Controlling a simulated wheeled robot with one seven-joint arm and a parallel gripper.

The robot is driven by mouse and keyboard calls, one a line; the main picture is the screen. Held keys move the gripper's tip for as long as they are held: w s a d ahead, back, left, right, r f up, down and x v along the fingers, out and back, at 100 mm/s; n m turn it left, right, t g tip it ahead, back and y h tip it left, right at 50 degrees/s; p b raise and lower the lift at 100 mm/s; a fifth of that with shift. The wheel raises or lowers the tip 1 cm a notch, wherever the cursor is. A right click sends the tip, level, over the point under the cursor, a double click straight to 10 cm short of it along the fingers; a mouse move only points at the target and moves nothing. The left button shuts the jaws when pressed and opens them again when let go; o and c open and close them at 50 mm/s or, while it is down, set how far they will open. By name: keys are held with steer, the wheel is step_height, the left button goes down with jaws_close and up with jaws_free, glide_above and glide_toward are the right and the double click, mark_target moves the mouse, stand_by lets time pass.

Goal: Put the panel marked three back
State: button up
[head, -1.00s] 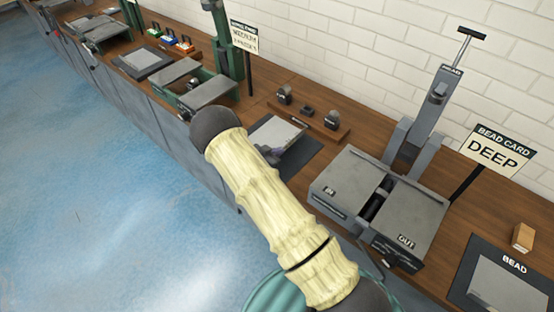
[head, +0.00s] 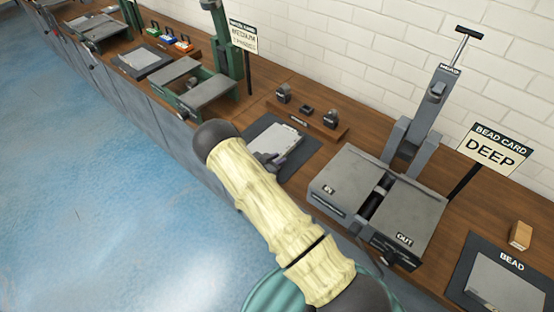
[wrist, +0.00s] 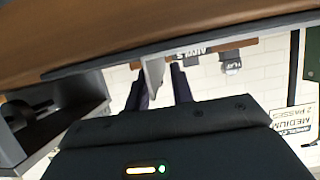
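A light grey panel (head: 274,137) lies on a dark mat (head: 302,156) on the bench, between the green machine and the grey bead machine. No number can be read on it. My gripper (head: 266,160) is at the panel's front edge, partly behind my forearm. In the wrist view, which is upside down, the two dark fingers (wrist: 161,92) stand apart. A thin light grey upright piece (wrist: 153,74) is between them, seemingly part of the panel, with a gap beside the right finger.
A small rack (head: 307,112) with several dark tools stands behind the mat. The grey bead machine (head: 380,205) is to the right, with a DEEP card (head: 492,150). The green machine (head: 200,90) and a MEDIUM card (head: 243,38) are to the left. Open floor lies in front.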

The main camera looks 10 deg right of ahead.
steer(key=shift+r, duration=0.1)
steer(key=shift+a+r, duration=0.1)
steer(key=b+v, duration=0.2)
steer(key=v, duration=0.9)
steer(key=shift+s+a+r, duration=0.2)
steer(key=shift+s+a, duration=0.05)
steer(key=shift+a, duration=0.05)
